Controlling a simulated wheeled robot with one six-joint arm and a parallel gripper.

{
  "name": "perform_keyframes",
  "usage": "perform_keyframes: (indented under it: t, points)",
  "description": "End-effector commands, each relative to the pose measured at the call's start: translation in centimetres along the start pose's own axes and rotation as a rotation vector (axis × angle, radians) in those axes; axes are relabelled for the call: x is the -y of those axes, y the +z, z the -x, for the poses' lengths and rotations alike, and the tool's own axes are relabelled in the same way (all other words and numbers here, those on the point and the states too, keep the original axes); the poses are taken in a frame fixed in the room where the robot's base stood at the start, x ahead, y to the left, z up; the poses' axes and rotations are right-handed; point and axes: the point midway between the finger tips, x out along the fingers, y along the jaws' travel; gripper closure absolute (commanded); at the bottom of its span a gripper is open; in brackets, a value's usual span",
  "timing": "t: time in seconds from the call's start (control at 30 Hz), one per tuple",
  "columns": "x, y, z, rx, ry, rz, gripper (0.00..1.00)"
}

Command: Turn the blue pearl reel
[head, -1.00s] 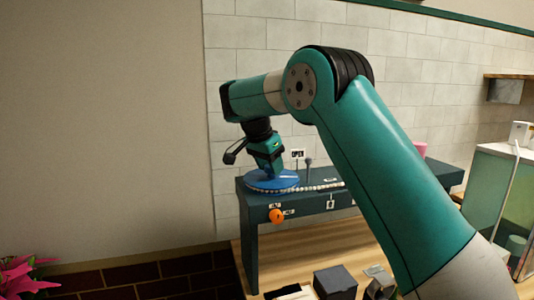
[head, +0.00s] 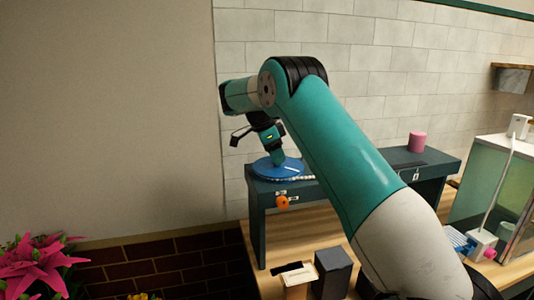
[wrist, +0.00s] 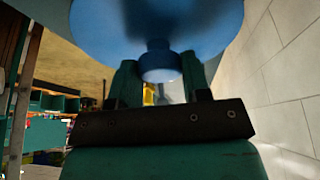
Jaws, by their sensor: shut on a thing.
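The blue pearl reel (head: 268,172) is a flat blue disc lying on the left end of a dark teal raised shelf (head: 257,215). A string of white pearls (head: 308,178) runs from it to the right until my arm hides it. My gripper (head: 277,160) comes down on the reel's middle from above. In the wrist view, the reel's underside or face (wrist: 100,25) fills the top. Its round blue knob (wrist: 160,66) sits between the two fingers of my gripper (wrist: 160,82), which is shut on it.
An orange knob (head: 282,203) is on the shelf's front. A pink cylinder (head: 417,142) stands on its right part. A dark box (head: 333,270) stands on the wooden counter below. Pink flowers (head: 35,265) are at lower left, a glass case (head: 485,190) at right.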

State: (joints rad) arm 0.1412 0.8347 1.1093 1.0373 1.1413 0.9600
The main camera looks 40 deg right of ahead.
Motion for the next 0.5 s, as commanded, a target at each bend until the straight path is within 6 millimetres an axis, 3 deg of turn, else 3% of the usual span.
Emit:
perform_keyframes:
  t: [0.37,0.4,0.5]
  points:
    - [0.12,-0.25,0.09,0.001,-0.003,-0.007,0.99]
    - [0.12,-0.25,0.09,0.001,-0.003,-0.007,0.52]
    - [0.10,-0.23,0.08,0.001,-0.002,-0.007,0.31]
